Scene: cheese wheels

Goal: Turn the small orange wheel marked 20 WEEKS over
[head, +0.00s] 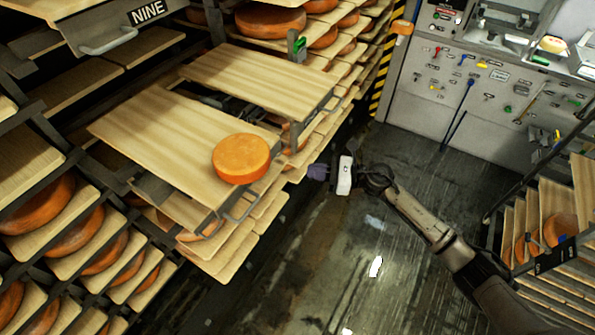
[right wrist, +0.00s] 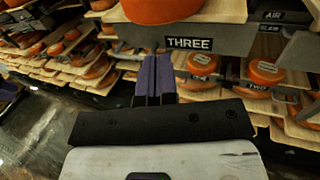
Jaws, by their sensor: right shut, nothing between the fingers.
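A small orange cheese wheel (head: 240,158) lies flat near the front right corner of a pulled-out wooden board (head: 140,125). No marking on it can be read. My right gripper (head: 318,172) is to the right of the wheel, apart from it, over the aisle past the board's front edge. Its purple fingers (right wrist: 155,78) are together and empty in the right wrist view. There, the lower part of an orange wheel (right wrist: 160,8) shows at the top edge, above a label reading THREE (right wrist: 188,43). My left gripper is not in view.
A second board (head: 260,80) lies behind the first, with a dark gap and metal frame between them. A metal handle (head: 243,207) sticks out below the front board. Shelves of larger wheels (head: 270,20) stand behind and left. The aisle floor (head: 330,260) is clear.

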